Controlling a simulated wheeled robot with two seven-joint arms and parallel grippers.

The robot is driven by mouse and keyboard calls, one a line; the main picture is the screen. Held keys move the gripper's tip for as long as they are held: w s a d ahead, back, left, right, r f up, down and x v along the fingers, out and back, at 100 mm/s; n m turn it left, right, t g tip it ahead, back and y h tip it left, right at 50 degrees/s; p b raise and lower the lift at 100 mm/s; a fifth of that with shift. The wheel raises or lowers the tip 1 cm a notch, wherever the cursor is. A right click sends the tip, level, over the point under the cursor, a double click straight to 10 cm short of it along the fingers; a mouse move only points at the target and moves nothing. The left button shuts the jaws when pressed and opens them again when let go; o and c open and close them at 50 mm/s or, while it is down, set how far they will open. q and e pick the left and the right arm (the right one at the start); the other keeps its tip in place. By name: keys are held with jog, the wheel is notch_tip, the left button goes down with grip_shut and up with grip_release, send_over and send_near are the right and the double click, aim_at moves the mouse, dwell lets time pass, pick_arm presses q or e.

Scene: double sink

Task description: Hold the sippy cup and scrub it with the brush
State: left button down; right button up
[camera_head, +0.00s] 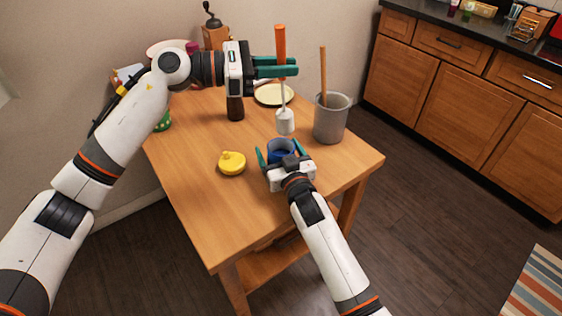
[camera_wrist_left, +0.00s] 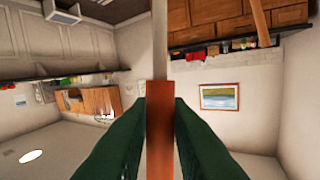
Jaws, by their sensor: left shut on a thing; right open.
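The brush (camera_head: 285,122) has an orange handle, a thin shaft and a white head. My left gripper (camera_head: 292,67) is shut on its handle and holds it upright, head down, above the table. The handle also shows between the green fingers in the left wrist view (camera_wrist_left: 160,130). The blue sippy cup (camera_head: 281,150) stands on the table without its lid, below the brush head and a little toward the front. My right gripper (camera_head: 282,160) is open, with its green fingers on both sides of the cup. Whether they touch it I cannot tell. The cup's lower part is hidden by that gripper.
A yellow lid (camera_head: 232,163) lies on the wooden table (camera_head: 190,190) left of the cup. A grey container (camera_head: 331,119) with a wooden stick stands to the right. Behind are a plate (camera_head: 272,95), a dark bottle (camera_head: 235,108) and a pepper mill (camera_head: 214,32). The table's front is clear.

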jog(key=v, duration=1.2)
jog(key=shift+w, duration=0.15)
